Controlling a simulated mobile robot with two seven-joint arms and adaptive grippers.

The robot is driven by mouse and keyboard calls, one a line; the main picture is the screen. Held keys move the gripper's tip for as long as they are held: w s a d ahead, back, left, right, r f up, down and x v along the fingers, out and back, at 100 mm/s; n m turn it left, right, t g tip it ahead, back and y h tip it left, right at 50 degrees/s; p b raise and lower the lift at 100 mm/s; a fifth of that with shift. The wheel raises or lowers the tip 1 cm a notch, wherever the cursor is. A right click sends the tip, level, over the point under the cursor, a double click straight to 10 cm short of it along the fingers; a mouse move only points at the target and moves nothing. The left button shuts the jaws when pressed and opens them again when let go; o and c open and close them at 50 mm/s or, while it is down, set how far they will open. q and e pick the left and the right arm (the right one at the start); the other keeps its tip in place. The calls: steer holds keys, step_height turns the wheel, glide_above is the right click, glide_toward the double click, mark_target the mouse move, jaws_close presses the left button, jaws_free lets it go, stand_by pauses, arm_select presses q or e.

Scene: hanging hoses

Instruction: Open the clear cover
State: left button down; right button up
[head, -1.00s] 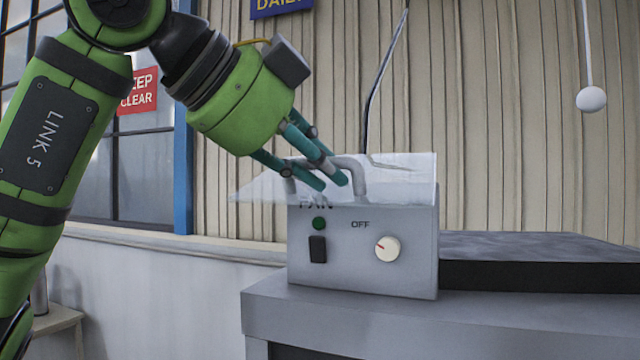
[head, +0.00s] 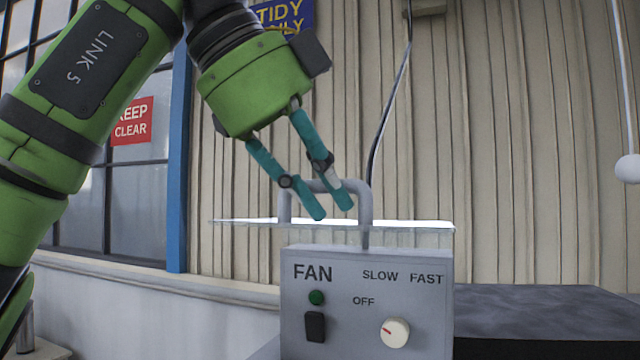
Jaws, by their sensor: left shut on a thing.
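The clear cover (head: 420,226) is a thin see-through sheet, seen almost edge-on above the top of the grey fan box (head: 368,275). It reaches out past the box's left side. A grey arched handle (head: 364,205) stands up from the cover. My left gripper (head: 333,210) comes down from the upper left, with its teal fingers shut on the handle's top bar. The fingers hide part of the bar. My right gripper is not in view.
The box front has a green light (head: 317,297), a black switch (head: 315,327) and a white knob (head: 395,332) pointing toward OFF. A dark slab (head: 540,315) lies to the right. A white ball (head: 627,168) hangs at the far right. A cable (head: 390,95) runs down behind the box.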

arm_select(q)
steer(key=shift+w, duration=0.1)
steer(key=c, duration=1.4)
jaws_free()
steer(key=shift+a, duration=0.1)
steer(key=shift+v, duration=2.6)
steer(key=s+a, duration=0.2)
steer(key=a, duration=0.1)
steer(key=s+a, duration=0.2)
steer(key=a, duration=0.1)
steer(key=s+a, duration=0.2)
steer(key=a, duration=0.1)
steer(key=shift+s+a+f, duration=0.1)
steer(key=shift+s+a, duration=0.3)
steer(key=shift+w, duration=0.1)
